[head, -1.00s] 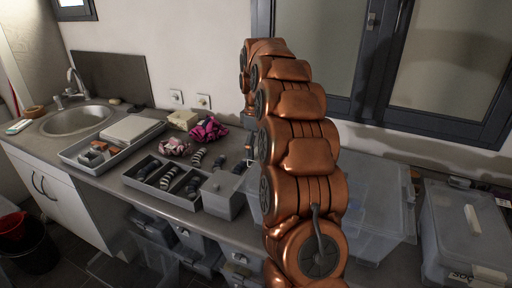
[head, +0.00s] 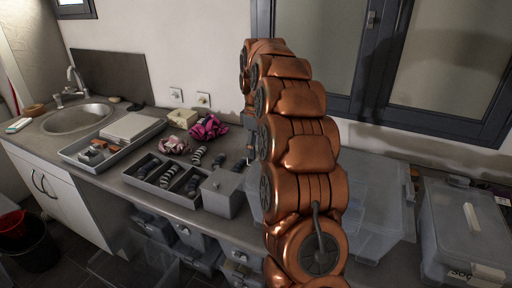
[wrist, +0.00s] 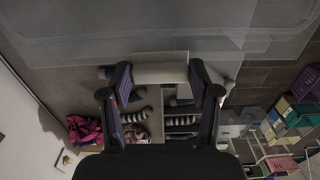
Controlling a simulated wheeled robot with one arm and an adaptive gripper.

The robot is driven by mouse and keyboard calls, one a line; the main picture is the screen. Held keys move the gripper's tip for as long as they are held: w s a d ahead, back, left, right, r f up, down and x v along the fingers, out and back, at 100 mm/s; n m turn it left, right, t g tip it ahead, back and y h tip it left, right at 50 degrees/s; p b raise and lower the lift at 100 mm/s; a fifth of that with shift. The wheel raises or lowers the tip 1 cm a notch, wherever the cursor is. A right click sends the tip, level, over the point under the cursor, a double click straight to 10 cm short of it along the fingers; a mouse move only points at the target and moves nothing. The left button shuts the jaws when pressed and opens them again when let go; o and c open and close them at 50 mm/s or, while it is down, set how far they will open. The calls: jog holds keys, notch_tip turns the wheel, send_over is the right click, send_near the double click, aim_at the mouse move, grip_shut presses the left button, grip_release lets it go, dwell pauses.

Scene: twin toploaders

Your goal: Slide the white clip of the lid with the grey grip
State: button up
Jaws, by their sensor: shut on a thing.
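My gripper (wrist: 159,72) shows in the wrist view, its two fingers on either side of a pale grey-white piece (wrist: 160,69). It is shut on this piece. I cannot tell from its shape whether it is the white clip. In the head view my copper arm hides most of the gripper. A clear bin (head: 387,208) stands behind my arm. A second translucent bin (head: 447,232) at the right has a white bar (head: 471,217) on its lid. I cannot make out a grey grip on either lid.
A grey box (head: 223,195) stands on the counter beside a divided tray (head: 149,185) of striped rolls. A larger tray (head: 75,155), pink cloth (head: 208,128) and a sink (head: 77,118) lie farther left. Dark window frames (head: 385,65) rise behind my arm.

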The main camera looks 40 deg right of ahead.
grip_shut()
jog(key=shift+s+d+f+b, duration=0.2)
jog(key=shift+s+d+b, duration=0.15)
jog(key=shift+s+b, duration=0.25)
jog(key=shift+s+d+r, duration=0.15)
jog(key=shift+s+d, duration=0.05)
jog(key=shift+s, duration=0.1)
jog(key=o, duration=1.1)
grip_release()
jog(key=shift+r, duration=0.15)
